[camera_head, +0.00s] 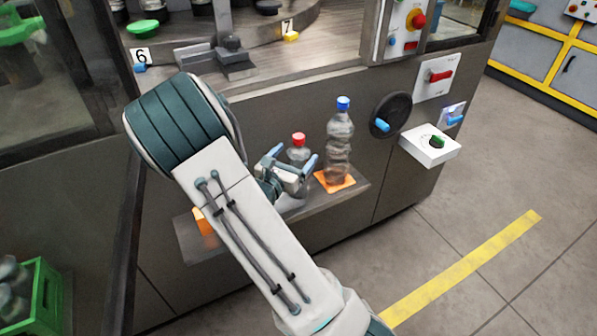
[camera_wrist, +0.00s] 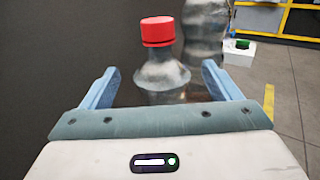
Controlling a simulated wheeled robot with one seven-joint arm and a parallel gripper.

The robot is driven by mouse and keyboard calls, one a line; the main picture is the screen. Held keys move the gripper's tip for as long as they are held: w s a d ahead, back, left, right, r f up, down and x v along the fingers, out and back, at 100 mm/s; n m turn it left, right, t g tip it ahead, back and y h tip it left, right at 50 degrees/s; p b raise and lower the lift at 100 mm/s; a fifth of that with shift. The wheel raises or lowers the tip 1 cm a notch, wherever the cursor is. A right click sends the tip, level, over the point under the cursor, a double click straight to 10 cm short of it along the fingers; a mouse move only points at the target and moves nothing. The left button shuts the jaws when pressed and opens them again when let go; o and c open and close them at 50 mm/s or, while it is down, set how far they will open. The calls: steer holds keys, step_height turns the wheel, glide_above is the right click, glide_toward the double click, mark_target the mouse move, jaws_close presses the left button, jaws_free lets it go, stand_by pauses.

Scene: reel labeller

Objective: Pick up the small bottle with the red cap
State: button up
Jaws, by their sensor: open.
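The small bottle with the red cap (camera_head: 299,148) is clear and stands upright on a shelf (camera_head: 357,188) on the machine's front. In the wrist view the small bottle (camera_wrist: 160,65) stands centred between the two blue fingertips (camera_wrist: 160,85), with a gap showing on each side. Its cap and neck rise above the fingers. Its base is hidden there.
A taller clear bottle with a blue cap (camera_head: 341,140) stands close on the right, on an orange pad (camera_head: 334,182). A black knob with a blue handle (camera_head: 390,115) and a white switch box (camera_head: 431,145) project from the machine further right. A green crate (camera_head: 42,305) is at lower left.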

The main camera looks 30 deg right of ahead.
steer(key=x, duration=0.4)
steer(key=shift+d, duration=0.25)
jaws_close()
steer(key=shift+r, duration=0.1)
